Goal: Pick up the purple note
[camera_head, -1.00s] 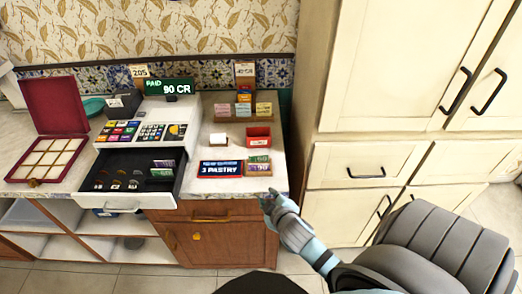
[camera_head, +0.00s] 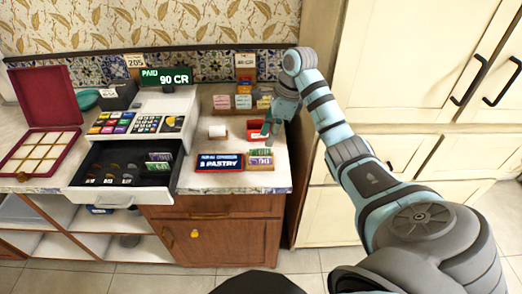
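A purple note (camera_head: 261,162) lies in a small wooden holder at the front right of the counter, with a green note (camera_head: 260,153) just behind it. Another purple note (camera_head: 159,156) shows in the open cash drawer, with a green note by it. My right gripper (camera_head: 267,129) points down over the red tray, behind and above the note holder, apart from the notes. Its fingers are small and seen edge-on, so I cannot tell whether they are open. My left gripper is not in view.
The red tray (camera_head: 255,126) is partly hidden by my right gripper. An open red box (camera_head: 48,119) is at far left.

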